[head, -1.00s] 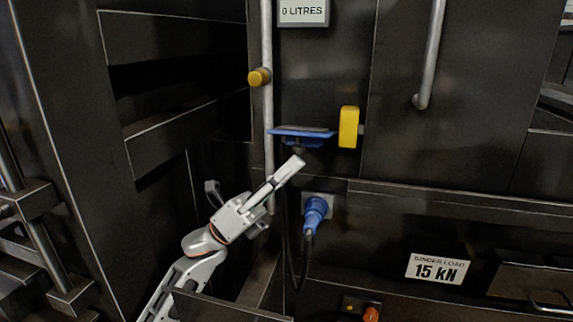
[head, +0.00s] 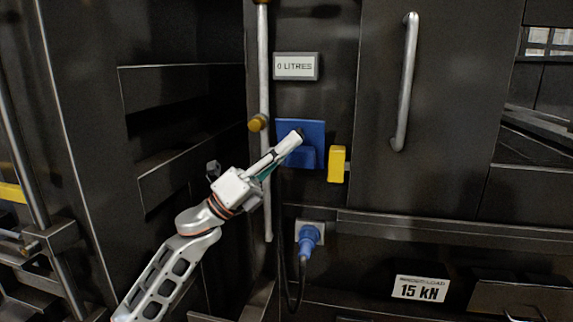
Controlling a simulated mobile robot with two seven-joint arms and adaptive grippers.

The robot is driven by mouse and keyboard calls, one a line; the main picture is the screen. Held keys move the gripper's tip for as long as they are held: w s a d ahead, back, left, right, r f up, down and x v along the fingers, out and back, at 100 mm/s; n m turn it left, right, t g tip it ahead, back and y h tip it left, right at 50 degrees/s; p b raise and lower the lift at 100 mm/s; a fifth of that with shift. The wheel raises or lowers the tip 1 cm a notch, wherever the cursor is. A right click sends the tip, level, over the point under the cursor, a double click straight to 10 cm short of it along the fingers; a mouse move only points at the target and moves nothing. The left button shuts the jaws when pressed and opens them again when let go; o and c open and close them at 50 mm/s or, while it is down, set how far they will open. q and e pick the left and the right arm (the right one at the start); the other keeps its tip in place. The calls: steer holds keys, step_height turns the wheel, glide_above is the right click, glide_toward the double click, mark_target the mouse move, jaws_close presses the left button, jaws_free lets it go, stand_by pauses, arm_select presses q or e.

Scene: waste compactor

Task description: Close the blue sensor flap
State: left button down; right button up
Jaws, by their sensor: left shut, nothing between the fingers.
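The blue sensor flap (head: 314,133) shows in the head view as a broad blue panel, hanging upright and roughly flat against the dark machine front. It is just left of the yellow block. My left gripper (head: 296,138) reaches up from the lower left with its fingers shut and empty. Its fingertips lie over the middle of the flap and hide part of it; they seem to touch it, though the exact contact is hidden. My right gripper is not in view.
A yellow block (head: 336,164) sits right beside the flap. A blue plug (head: 308,239) with a black cable is below. A door handle (head: 405,85) stands out at the right.

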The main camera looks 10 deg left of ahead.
mark_target(292, 125)
arm_select(q)
steer(key=w+r, duration=0.1)
steer(key=w+r+b, duration=0.1)
steer(key=shift+w+r, duration=0.1)
steer(key=shift+w, duration=0.2)
steer(key=shift+w+r, duration=0.35)
steer(key=shift+w, duration=0.2)
steer(key=shift+w+r, duration=0.1)
steer(key=shift+w, duration=0.05)
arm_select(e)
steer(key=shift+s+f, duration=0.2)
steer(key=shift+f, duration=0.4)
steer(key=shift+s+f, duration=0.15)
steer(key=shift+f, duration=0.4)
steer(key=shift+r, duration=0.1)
